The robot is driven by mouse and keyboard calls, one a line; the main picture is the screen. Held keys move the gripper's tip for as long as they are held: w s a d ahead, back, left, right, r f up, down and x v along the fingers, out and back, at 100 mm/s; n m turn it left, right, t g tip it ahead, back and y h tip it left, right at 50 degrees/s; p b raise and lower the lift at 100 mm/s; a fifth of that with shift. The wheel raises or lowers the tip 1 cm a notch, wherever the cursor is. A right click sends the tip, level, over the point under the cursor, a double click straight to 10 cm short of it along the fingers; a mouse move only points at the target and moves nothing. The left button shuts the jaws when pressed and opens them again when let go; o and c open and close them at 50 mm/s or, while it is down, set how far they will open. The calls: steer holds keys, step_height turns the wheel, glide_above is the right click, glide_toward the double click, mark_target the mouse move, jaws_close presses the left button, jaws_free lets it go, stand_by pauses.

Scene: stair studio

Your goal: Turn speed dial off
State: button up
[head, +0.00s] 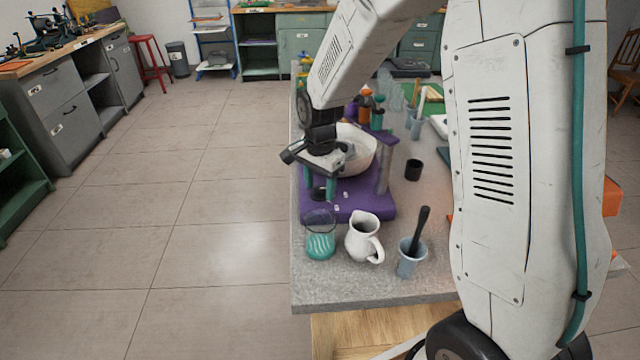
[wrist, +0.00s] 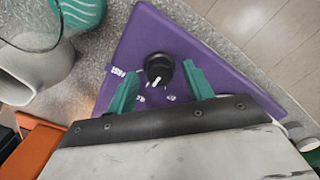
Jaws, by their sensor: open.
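The speed dial (wrist: 159,68) is a round black knob with a white pointer line, on the purple mixer base (wrist: 157,32). In the wrist view its pointer faces down and slightly left, toward the gripper side. White printed labels lie around it, too small to read surely. My gripper (wrist: 160,70) is open, its teal fingers on either side of the dial in the picture, with a gap on both sides. I cannot tell how far the tips reach down. In the head view the gripper (head: 319,182) is over the near left part of the purple base (head: 365,203), beside the white bowl (head: 358,158).
In front of the base stand a glass with teal contents (head: 320,242), a white jug (head: 362,240) and a blue-grey cup with a dark pestle (head: 411,258). A black cup (head: 413,170) stands to the right. The floor left of the counter is clear.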

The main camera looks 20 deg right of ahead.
steer(key=shift+c, duration=0.3)
steer(key=c, duration=0.9)
steer(key=shift+n, duration=0.4)
steer(key=n, duration=0.3)
steer(key=shift+n, duration=2.6)
steer(key=o, duration=1)
steer(key=shift+c, duration=0.2)
